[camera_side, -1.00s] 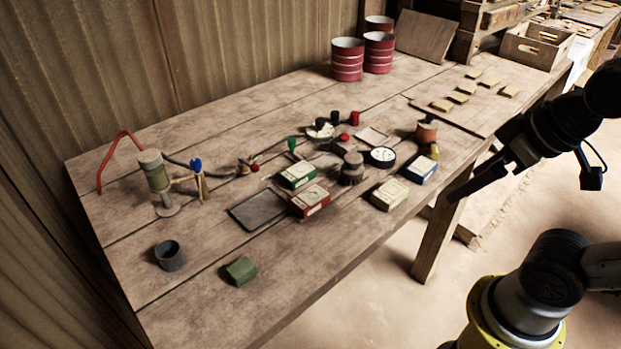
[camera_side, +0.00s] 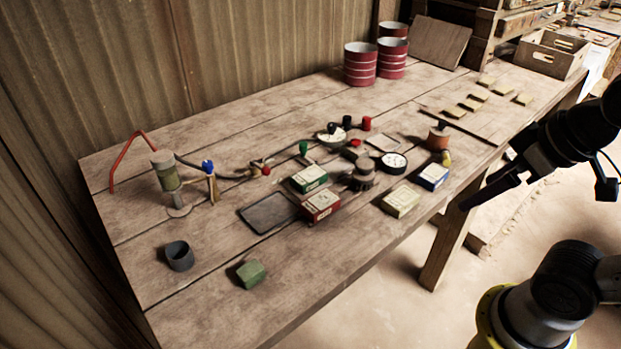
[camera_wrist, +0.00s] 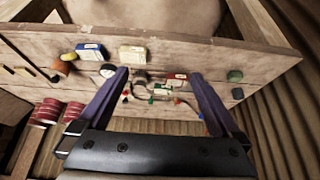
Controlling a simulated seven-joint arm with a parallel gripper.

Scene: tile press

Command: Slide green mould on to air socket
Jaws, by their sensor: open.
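A green-and-white box-shaped block (camera_side: 309,179) lies mid-table, touching or close to a red-and-white one (camera_side: 320,205). A plain green block (camera_side: 251,273) lies alone near the front edge. I cannot tell which is the green mould. A dark hose (camera_side: 223,176) runs from the hand pump (camera_side: 168,182) to small fittings with a red knob (camera_side: 265,170); I cannot tell which part is the air socket. My gripper (camera_side: 468,203) is off the table's front right edge, away from these. In the wrist view my gripper (camera_wrist: 160,74) is open and empty, with the table beyond its fingers.
A cream block (camera_side: 400,202), a blue-and-white block (camera_side: 433,177), a gauge (camera_side: 393,162) and a dark knurled part (camera_side: 363,177) crowd the right middle. A dark flat tray (camera_side: 268,213) and a dark cup (camera_side: 180,256) lie left. Red-banded tins (camera_side: 361,66) stand behind. The front left is mostly clear.

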